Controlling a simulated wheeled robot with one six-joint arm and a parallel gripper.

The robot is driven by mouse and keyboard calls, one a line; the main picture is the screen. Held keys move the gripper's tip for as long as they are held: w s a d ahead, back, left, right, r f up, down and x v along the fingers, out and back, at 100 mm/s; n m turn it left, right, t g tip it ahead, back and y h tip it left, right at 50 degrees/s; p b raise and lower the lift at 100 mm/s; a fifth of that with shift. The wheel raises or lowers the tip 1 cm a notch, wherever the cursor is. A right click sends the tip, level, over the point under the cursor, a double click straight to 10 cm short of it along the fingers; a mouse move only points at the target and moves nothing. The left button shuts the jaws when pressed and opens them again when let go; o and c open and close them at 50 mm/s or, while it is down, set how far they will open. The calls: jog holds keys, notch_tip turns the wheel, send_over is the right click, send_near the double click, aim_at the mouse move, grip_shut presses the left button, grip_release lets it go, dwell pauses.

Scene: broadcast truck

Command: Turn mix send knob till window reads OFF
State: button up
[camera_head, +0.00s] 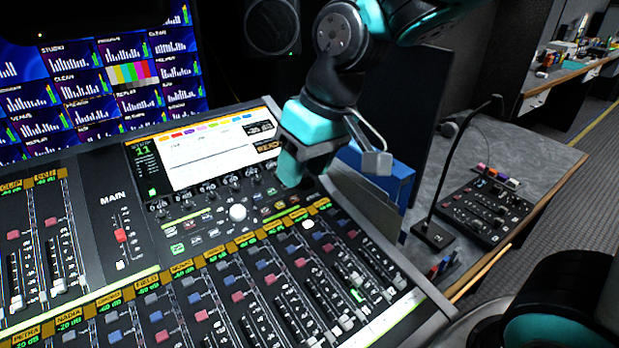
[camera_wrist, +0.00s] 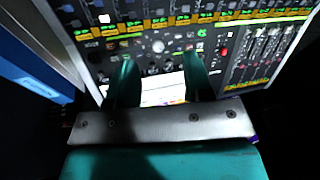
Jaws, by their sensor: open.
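My gripper (camera_head: 290,170) is over the right end of the mixing console, pointing down at its knob panel. In the wrist view its two green fingers (camera_wrist: 160,74) are apart, with nothing held between them. A row of small dark knobs (camera_head: 210,197) with tiny readouts runs below the console's screen (camera_head: 195,150); my gripper hides the right end of this row. Small knobs (camera_wrist: 152,68) also show between and beyond the fingers in the wrist view. I cannot tell which knob is the mix send knob, nor read its window. Contact with a knob cannot be made out.
Fader strips (camera_head: 290,280) fill the console's front. A large pale round knob (camera_head: 237,212) stands left of my gripper. A blue binder (camera_head: 385,170) stands close on the right. A gooseneck microphone (camera_head: 435,236) and a small control box (camera_head: 487,210) occupy the side desk.

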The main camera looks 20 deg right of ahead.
jog(key=shift+s+a+n, duration=0.15)
jog(key=shift+s+n, duration=0.15)
jog(key=shift+s, duration=1.1)
jog(key=s+n+g+y, duration=0.1)
jog(key=s+n+g, duration=0.1)
jog(key=s, duration=0.9)
jog(key=shift+a+f, duration=0.2)
jog(key=shift+a, duration=0.1)
jog(key=shift+s, duration=0.1)
jog(key=shift+c, duration=0.4)
